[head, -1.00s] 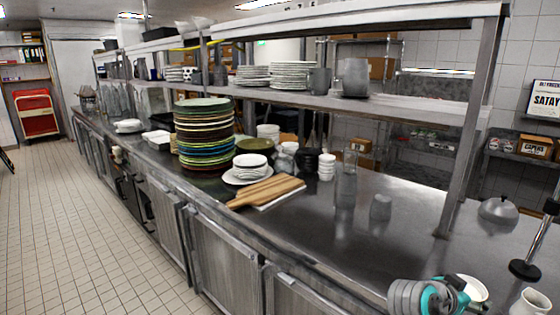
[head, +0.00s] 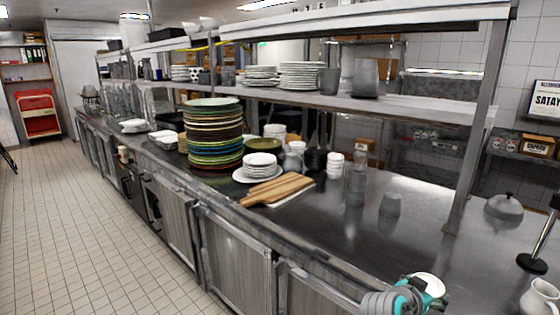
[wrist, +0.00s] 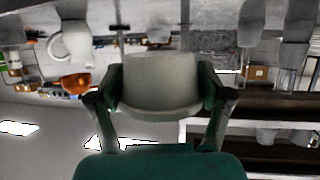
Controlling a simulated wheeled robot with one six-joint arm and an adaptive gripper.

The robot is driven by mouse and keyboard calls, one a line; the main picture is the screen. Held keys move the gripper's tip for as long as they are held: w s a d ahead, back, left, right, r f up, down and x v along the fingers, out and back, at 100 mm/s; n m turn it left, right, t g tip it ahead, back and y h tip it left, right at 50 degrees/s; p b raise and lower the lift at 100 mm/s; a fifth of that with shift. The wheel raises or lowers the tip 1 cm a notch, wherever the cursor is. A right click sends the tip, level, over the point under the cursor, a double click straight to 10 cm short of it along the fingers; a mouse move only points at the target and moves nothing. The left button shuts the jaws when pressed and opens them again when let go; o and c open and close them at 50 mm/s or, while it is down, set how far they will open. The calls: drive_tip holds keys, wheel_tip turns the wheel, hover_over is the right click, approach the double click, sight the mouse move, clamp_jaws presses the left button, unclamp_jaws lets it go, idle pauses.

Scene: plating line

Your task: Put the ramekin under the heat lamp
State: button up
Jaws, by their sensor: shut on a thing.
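My gripper (head: 424,288) is at the lower right of the head view, near the counter's front edge. It is shut on a white ramekin (head: 430,282). In the wrist view the ramekin (wrist: 160,84) sits between both fingers, and the picture is upside down. A slim metal pole on a round black base (head: 531,263) stands on the counter at the right edge, perhaps the heat lamp's stand; its top is out of view. In the wrist view an orange-copper dome (wrist: 76,83) shows at the left, perhaps the lamp's shade. The gripper is apart from both.
A white jug (head: 541,298) stands at the lower right, near the black base. A grey domed lid (head: 504,207) lies farther back. A shelf post (head: 466,170) rises from the steel counter (head: 420,230), which is clear in the middle. Boards (head: 278,189) and plate stacks (head: 213,135) stand left.

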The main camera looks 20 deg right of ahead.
drive_tip(key=w+a+f+n+t+y, duration=0.25)
drive_tip(key=w+a+f, duration=0.3)
drive_tip(key=a, duration=0.35)
drive_tip(key=w+a+f+n+t+y, duration=0.1)
drive_tip(key=w+a+f+n+t, duration=0.3)
drive_tip(key=w+a, duration=0.35)
drive_tip(key=w+a+f+n+t+y, duration=0.1)
drive_tip(key=a+f+n+t+y, duration=0.2)
drive_tip(key=a, duration=0.6)
drive_tip(key=w+a+f+n+y, duration=0.1)
drive_tip(key=a+f+n+y, duration=0.1)
drive_tip(key=a+f, duration=0.6)
drive_tip(key=s+a+f+n+y, duration=0.1)
drive_tip(key=s+f+n+y, duration=0.1)
drive_tip(key=s+f, duration=0.2)
drive_tip(key=s+a+f+n+t+y, duration=0.1)
drive_tip(key=s+f, duration=0.3)
drive_tip(key=f, duration=0.7)
drive_tip(key=shift+a+n+y, duration=0.25)
drive_tip(key=shift+n+y, duration=0.2)
drive_tip(key=shift+y, duration=0.3)
